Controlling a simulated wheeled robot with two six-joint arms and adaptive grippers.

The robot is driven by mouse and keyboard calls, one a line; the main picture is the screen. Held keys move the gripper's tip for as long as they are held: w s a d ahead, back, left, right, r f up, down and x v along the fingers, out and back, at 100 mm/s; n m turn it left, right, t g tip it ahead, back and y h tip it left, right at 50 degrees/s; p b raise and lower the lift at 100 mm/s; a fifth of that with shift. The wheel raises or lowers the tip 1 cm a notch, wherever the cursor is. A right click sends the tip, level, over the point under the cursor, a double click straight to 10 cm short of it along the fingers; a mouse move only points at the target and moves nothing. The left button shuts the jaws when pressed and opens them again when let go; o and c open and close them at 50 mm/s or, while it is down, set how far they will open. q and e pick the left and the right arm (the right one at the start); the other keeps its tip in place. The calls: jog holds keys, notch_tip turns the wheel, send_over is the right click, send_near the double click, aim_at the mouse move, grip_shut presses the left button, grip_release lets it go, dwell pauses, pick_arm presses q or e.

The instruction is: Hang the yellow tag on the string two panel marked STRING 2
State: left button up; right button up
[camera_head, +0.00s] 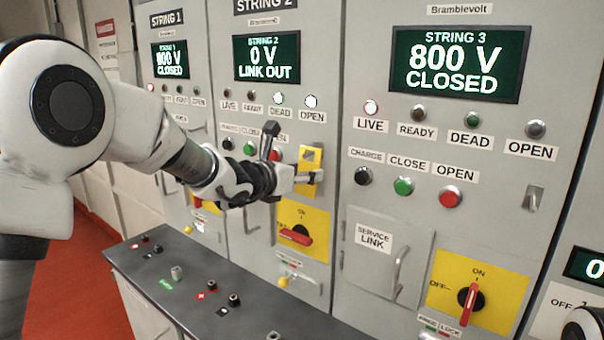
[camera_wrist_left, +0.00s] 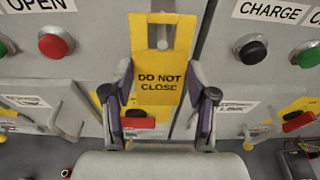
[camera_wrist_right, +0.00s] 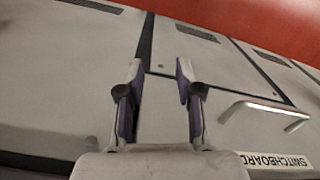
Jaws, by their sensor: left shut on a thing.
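The yellow tag (camera_head: 311,157), lettered DO NOT CLOSE, is upright in front of the string two panel (camera_head: 305,90), whose screen reads 0 V LINK OUT. My left gripper (camera_head: 308,178) is shut on the tag. In the left wrist view the tag (camera_wrist_left: 160,88) sits between both fingers (camera_wrist_left: 160,100), with its top slot above them. A grey metal piece shows through the slot; I cannot tell whether it touches the tag. My right gripper (camera_wrist_right: 160,70) is open and empty, facing grey cabinet fronts in the right wrist view.
The string two rotary switch (camera_head: 296,235) on its yellow plate is below the tag. The string three panel (camera_head: 400,130) is to the right, with a bare hook (camera_head: 533,198). A dark bench top (camera_head: 190,290) with small parts lies below. A cabinet handle (camera_wrist_right: 262,108) is near my right gripper.

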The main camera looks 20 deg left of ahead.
pick_arm(q)
jog(key=o, duration=1)
jog(key=shift+s, duration=0.1)
jog(key=v, duration=1.2)
jog(key=s+f+m+g+y, duration=0.1)
jog(key=s+f+m+g, duration=0.2)
jog(key=f, duration=0.7)
jog(key=s+f+m+g+y, duration=0.1)
jog(key=s+f+m+g, duration=0.25)
jog(key=f, duration=0.65)
jog(key=s+f+m+g+y, duration=0.1)
jog(key=s+f+m+g, duration=0.25)
jog(key=f, duration=0.75)
jog(key=s+a+f+m+g+y, duration=0.25)
jog(key=s+f+m, duration=0.25)
jog(key=s+f, duration=0.25)
jog(key=s+a+f+m+g+y, duration=0.1)
jog(key=s+a+f+m+g, duration=0.2)
jog(key=s+f, duration=0.4)
jog(key=s+d+f+m, duration=0.1)
jog(key=s+f+m, duration=0.2)
jog(key=m, duration=0.1)
jog(key=s+d+f+m+h, duration=0.1)
jog(key=s+d+f+m, duration=0.1)
jog(key=s+f+m, duration=0.2)
jog(key=s+d+f+m+t+b, duration=0.1)
jog(key=s+d+f+m, duration=0.1)
jog(key=s+f+m, duration=0.2)
jog(key=shift+f+m, duration=0.2)
jog(key=shift+m, duration=0.6)
